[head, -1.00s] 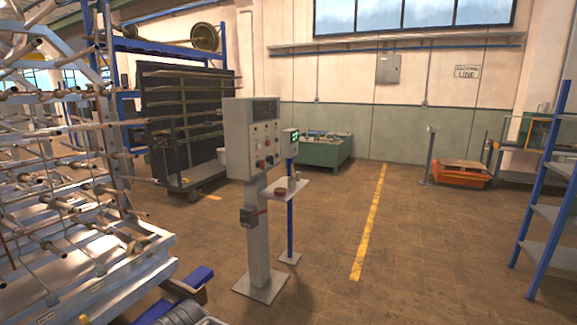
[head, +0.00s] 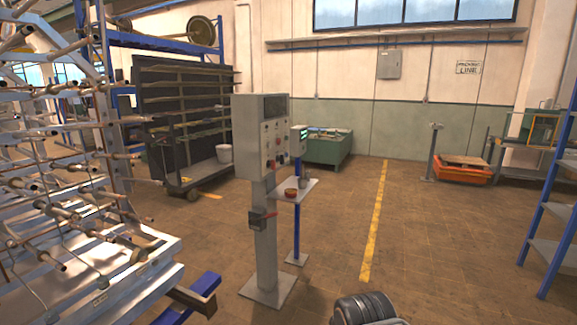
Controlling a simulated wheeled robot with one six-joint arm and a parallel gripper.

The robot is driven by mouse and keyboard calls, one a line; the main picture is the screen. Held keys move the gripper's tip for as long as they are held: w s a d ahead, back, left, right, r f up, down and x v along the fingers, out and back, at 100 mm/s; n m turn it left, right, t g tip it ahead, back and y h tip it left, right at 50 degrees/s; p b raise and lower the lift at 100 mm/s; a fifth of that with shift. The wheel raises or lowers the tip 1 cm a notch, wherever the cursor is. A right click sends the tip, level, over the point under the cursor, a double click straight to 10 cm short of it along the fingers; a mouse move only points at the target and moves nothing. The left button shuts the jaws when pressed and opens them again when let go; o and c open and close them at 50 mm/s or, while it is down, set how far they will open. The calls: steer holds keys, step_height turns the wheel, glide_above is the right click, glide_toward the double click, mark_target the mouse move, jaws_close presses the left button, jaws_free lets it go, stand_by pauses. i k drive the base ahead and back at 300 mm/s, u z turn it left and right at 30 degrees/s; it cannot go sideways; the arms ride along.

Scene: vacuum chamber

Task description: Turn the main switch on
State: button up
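A grey control cabinet (head: 245,135) stands on a grey post (head: 265,250) near the middle of the head view. Its front carries a dark display, several small buttons and red knobs, too small to tell apart. My gripper is not in view. A dark ribbed part at the bottom edge looks like part of my arm, well short of the post.
A small shelf (head: 308,187) with a reddish bowl (head: 291,193) and a blue post (head: 296,235) stand right of the cabinet. A metal rack with many rods (head: 70,200) fills the left. A blue shelf unit (head: 560,215) stands right. The floor (head: 440,250) between is open.

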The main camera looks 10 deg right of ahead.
mark_target(272, 163)
steer(key=z, duration=0.2)
steer(key=i, duration=1.45)
steer(key=u, duration=0.3)
steer(key=i, duration=1.05)
steer(key=u, duration=0.3)
